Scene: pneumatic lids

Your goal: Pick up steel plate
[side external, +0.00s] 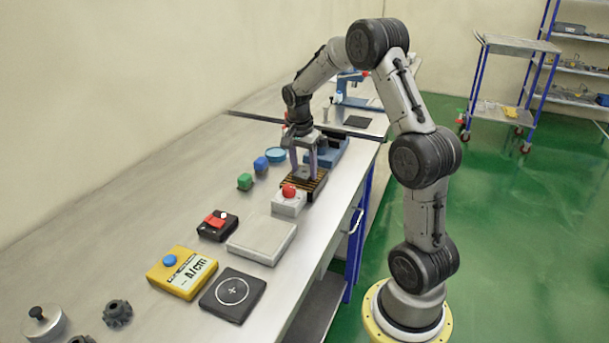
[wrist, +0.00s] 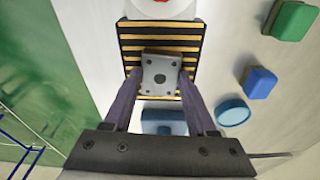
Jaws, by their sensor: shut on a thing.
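The steel plate (wrist: 160,76) is a small grey square with a dark centre hole and small holes near its corners. In the wrist view it sits between the two fingertips of my gripper (wrist: 161,84), over a black pad with yellow stripes (wrist: 130,44). In the side view my gripper (side external: 305,176) points down at the striped pad (side external: 316,187), with its fingers shut on the plate. The plate is small there and partly hidden by the fingers. I cannot tell whether it rests on the pad or is just above it.
A white box with a red button (side external: 288,204) stands right beside the pad. A blue block (side external: 261,165), a green block (side external: 245,181) and a blue round dish (side external: 276,154) lie to the left. A blue fixture (side external: 335,150) is behind. A light grey slab (side external: 262,237) lies nearer the camera.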

